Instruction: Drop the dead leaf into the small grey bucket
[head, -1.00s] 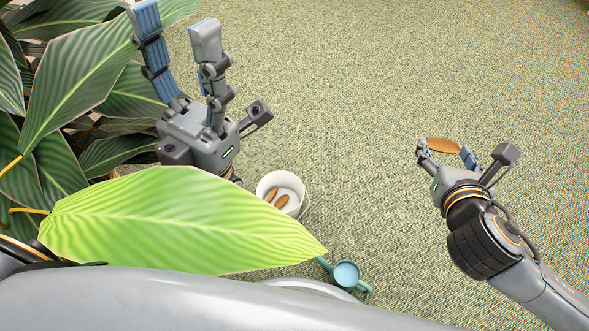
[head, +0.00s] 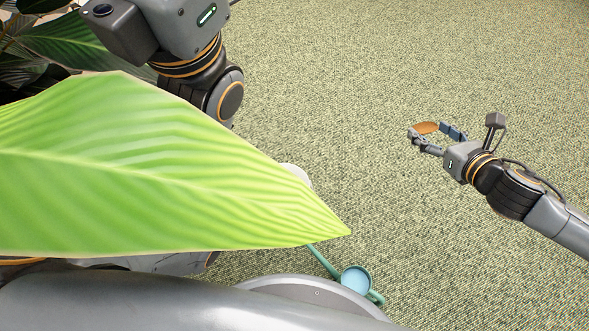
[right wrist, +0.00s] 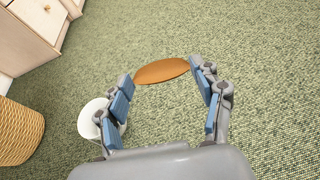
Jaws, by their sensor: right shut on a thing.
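The dead leaf (head: 426,128) is brown and oval, held between the fingertips of my right gripper (head: 428,134) over the carpet at right. The right wrist view shows the leaf (right wrist: 162,71) across the fingertips too. The small pale grey bucket (head: 297,173) is almost wholly hidden behind a large green leaf in the head view, left of my right gripper. In the right wrist view, the bucket (right wrist: 92,118) is partly covered by the left finger.
A large green plant leaf (head: 150,175) spans the left of the head view. A teal watering can (head: 355,280) stands near my base. The right wrist view shows a wicker basket (right wrist: 18,132) and a pale cabinet (right wrist: 30,32) at left. The carpet at right is clear.

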